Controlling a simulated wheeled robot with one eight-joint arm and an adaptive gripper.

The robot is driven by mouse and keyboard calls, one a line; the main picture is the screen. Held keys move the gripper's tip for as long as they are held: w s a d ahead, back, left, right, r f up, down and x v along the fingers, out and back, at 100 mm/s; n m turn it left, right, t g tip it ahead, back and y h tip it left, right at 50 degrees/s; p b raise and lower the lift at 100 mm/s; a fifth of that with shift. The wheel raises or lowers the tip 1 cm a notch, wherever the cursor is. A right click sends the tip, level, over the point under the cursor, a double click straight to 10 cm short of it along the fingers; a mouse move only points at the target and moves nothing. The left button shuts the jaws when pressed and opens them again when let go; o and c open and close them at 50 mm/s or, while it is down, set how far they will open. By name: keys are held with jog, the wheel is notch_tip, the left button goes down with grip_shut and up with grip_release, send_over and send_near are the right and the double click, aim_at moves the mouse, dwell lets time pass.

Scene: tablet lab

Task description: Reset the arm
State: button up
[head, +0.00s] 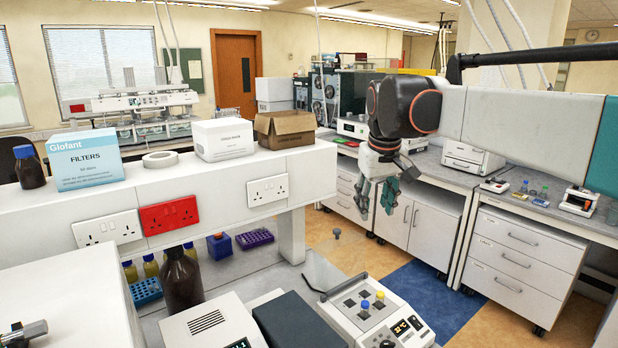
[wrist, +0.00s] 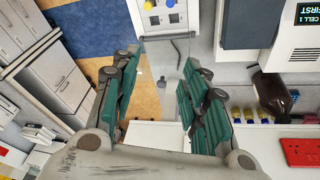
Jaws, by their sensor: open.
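My gripper (head: 376,196) hangs in the air from my arm in the head view, fingers pointing down, right of the white shelf's end. In the wrist view my gripper (wrist: 160,98) has its two green-padded fingers spread apart with nothing between them. The bench edge and the floor show between and beyond the fingers. Nothing touches the fingertips.
The white shelf (head: 240,178) carries a filter box (head: 86,160), a white box (head: 222,139) and an open carton (head: 285,128). A hotplate-like device (head: 376,310) and a brown bottle (head: 181,281) stand on the bench below. Drawers (head: 522,255) stand at right. Open floor shows between.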

jog(key=s+d+f+m+t+b, duration=0.1)
jog(key=s+d+f+t+b, duration=0.1)
jog(key=s+f, duration=0.9)
jog(key=s+d+f+m+t+b, duration=0.1)
jog(key=s+d+f+b, duration=0.2)
jog(key=s+f, duration=0.9)
jog(key=s+b, duration=0.2)
jog(key=s, duration=0.5)
jog(key=shift+s+m+t+b, duration=0.15)
jog(key=shift+m+t+b, duration=0.15)
jog(key=shift+m+t, duration=0.1)
